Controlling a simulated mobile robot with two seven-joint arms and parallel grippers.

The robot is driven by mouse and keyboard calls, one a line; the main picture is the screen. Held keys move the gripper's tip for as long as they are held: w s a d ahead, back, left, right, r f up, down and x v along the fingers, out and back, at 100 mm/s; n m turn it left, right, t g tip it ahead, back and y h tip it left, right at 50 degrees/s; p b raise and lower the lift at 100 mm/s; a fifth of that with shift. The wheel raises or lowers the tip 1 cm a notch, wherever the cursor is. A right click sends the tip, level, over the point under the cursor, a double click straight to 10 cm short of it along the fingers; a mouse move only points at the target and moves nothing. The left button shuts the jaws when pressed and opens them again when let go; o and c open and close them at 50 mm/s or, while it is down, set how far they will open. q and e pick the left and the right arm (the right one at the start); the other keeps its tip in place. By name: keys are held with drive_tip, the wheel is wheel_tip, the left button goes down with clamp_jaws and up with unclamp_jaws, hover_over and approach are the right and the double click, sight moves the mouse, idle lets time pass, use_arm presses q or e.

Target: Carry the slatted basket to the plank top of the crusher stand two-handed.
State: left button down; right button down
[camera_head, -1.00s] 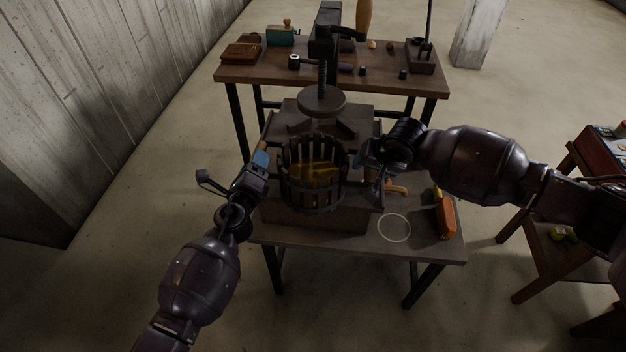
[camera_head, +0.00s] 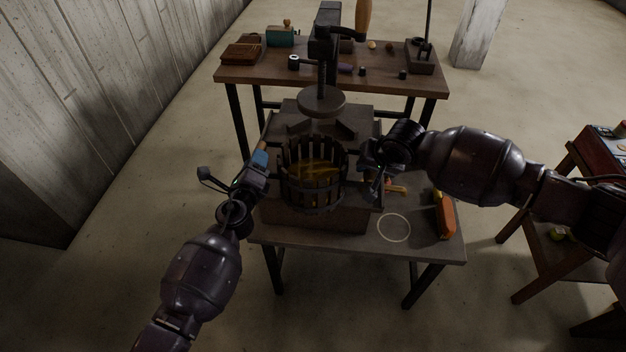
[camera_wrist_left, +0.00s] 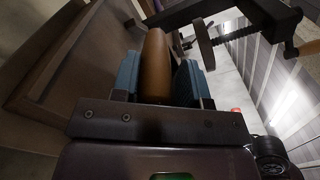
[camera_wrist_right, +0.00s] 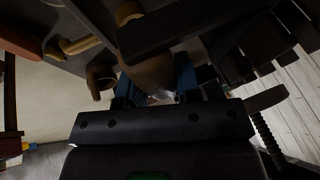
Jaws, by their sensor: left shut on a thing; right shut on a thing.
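The slatted basket (camera_head: 314,203), dark and round with something yellowish inside, is upright in front of the screw press. My left gripper (camera_head: 260,162) is at its left side. In the left wrist view its blue fingers are shut on a brown rounded handle (camera_wrist_left: 156,65). My right gripper (camera_head: 370,158) is at the basket's right side. In the right wrist view its fingers close around a brown handle (camera_wrist_right: 148,72), partly shadowed. Whether the basket's underside touches anything is hidden. A wooden stand (camera_head: 548,243) at the right edge may be the crusher stand; its top is partly cut off.
The press disc (camera_head: 321,101) hangs on its screw just behind the basket. The front table (camera_head: 300,242) carries a pale ring (camera_head: 394,228) and an orange item (camera_head: 445,216). A workbench (camera_head: 283,76) with tools stands behind. Open floor separates the front table from the right stand.

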use_arm(q)
drive_tip(key=shift+s+a+f, duration=0.15)
drive_tip(key=shift+a+f, duration=0.05)
drive_tip(key=shift+f, duration=0.25)
use_arm(e)
drive_tip(key=shift+d, duration=0.1)
use_arm(q)
drive_tip(key=shift+r, duration=0.25)
use_arm(e)
drive_tip(key=shift+w+r, duration=0.1)
drive_tip(key=shift+r, duration=0.1)
use_arm(q)
drive_tip(key=shift+r, duration=0.1)
use_arm(e)
drive_tip(key=shift+r, duration=0.1)
